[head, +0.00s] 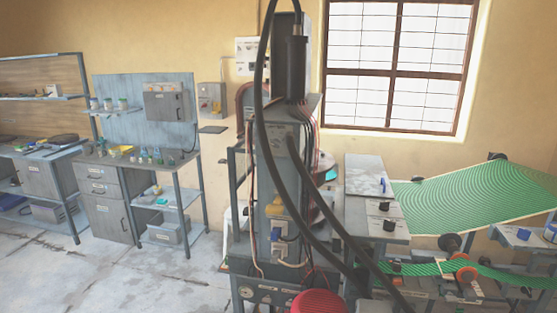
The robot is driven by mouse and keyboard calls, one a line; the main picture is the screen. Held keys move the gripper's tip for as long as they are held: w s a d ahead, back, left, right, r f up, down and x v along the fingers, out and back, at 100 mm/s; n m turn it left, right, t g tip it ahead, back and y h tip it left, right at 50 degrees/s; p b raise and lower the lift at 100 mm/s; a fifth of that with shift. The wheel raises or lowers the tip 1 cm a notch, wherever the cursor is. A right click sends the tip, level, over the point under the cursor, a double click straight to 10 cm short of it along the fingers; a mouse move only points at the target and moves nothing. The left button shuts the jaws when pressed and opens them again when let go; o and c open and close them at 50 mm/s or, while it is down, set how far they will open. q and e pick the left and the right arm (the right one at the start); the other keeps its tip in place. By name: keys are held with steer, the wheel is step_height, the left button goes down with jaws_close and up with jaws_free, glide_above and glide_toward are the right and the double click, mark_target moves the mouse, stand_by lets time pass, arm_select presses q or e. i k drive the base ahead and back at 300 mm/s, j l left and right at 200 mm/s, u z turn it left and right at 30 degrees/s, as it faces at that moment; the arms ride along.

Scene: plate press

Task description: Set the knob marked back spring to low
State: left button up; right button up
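Black knobs show on the grey machine at the centre right: one knob (384,206) sits on a grey panel, and a second knob (390,224) sits just in front of it. Another dark knob-like part (395,266) is lower down, beside the green strip. No marking is legible at this size, so I cannot tell which knob is the back spring one or where any knob points. Neither of my grippers is in view.
The tall press column (278,180) with thick black hoses stands in the centre and hides part of the machine. A green sheet (480,208) slopes at the right. A red ribbed round object (318,302) is at the bottom. Benches (108,205) stand left; the left floor is clear.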

mark_target(384, 207)
steer(key=j+z, duration=0.95)
steer(key=j, duration=0.2)
steer(key=k, duration=0.35)
steer(key=k+u, duration=0.1)
steer(key=u, duration=0.25)
steer(key=k+u, duration=0.1)
steer(key=u, duration=0.3)
steer(key=k+j+u, duration=0.1)
steer(key=u, duration=0.25)
steer(key=l+u, duration=0.15)
steer(key=u, duration=0.2)
steer(key=l+u, duration=0.2)
steer(key=u, duration=0.2)
steer(key=l+u, duration=0.2)
steer(key=u, duration=0.15)
steer(key=k+l, duration=0.1)
steer(key=l, duration=0.45)
steer(key=k+l, duration=0.1)
steer(key=l, duration=0.95)
steer(key=k+l, duration=0.15)
steer(key=l, duration=0.4)
